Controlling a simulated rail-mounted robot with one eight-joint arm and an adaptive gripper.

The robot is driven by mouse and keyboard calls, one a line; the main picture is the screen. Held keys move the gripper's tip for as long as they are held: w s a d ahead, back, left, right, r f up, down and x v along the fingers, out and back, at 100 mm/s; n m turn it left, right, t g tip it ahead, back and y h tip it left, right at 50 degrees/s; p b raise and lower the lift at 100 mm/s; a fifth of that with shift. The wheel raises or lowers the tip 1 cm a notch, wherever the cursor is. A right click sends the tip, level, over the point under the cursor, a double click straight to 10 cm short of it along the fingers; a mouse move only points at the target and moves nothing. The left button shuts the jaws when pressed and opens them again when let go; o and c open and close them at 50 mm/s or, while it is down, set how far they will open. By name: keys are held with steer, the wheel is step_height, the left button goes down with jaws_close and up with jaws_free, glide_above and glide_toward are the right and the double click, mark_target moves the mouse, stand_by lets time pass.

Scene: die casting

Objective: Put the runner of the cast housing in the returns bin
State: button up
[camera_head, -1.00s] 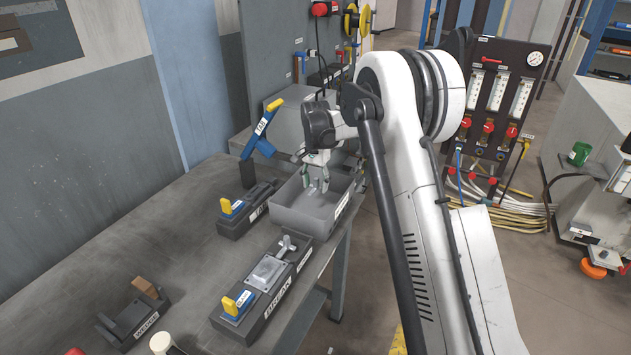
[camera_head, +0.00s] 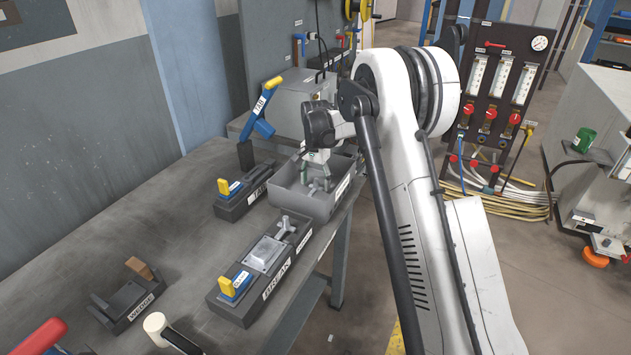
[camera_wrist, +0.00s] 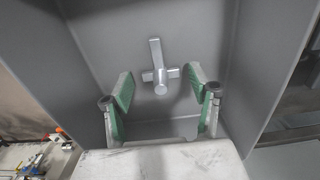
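The grey runner (camera_wrist: 158,67), a stem with a crossbar and a round end, shows inside the grey bin (camera_wrist: 90,29) in the wrist view. My gripper (camera_wrist: 160,88) is open, with its green-padded fingers spread on either side of the runner's round end and no contact visible. In the head view my gripper (camera_head: 317,177) reaches down into the open grey bin (camera_head: 300,205) at the bench's right edge. The grey cast housing (camera_head: 265,252) sits on the fixture marked BREAK (camera_head: 240,304), nearer than the bin. A grey T-shaped piece (camera_head: 284,225) stands at its far end.
A blue-and-yellow lever fixture (camera_head: 262,125) and a yellow-handled clamp block (camera_head: 232,203) stand left of the bin. The fixture marked WEDGE (camera_head: 122,305) is at the near left. A gauge panel (camera_head: 495,95) stands right of my arm.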

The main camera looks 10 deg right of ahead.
steer(key=shift+o, duration=0.2)
steer(key=shift+r, duration=0.1)
step_height(320, 180, up, 12)
steer(key=s+r+n+t, duration=0.2)
steer(key=s+r, duration=0.5)
steer(key=s, duration=0.3)
steer(key=s+r+n+t, duration=0.1)
steer(key=s+r+n, duration=0.1)
steer(key=s+r, duration=0.7)
steer(key=s+f+n+t, duration=0.2)
steer(key=s+f, duration=0.1)
steer(key=s, duration=1)
steer(key=s+f+n+t, duration=0.2)
steer(key=s+f, duration=0.2)
steer(key=s, duration=0.9)
steer(key=shift+s+a+f, duration=0.2)
steer(key=shift+a+f, duration=0.05)
steer(key=shift+a, duration=0.2)
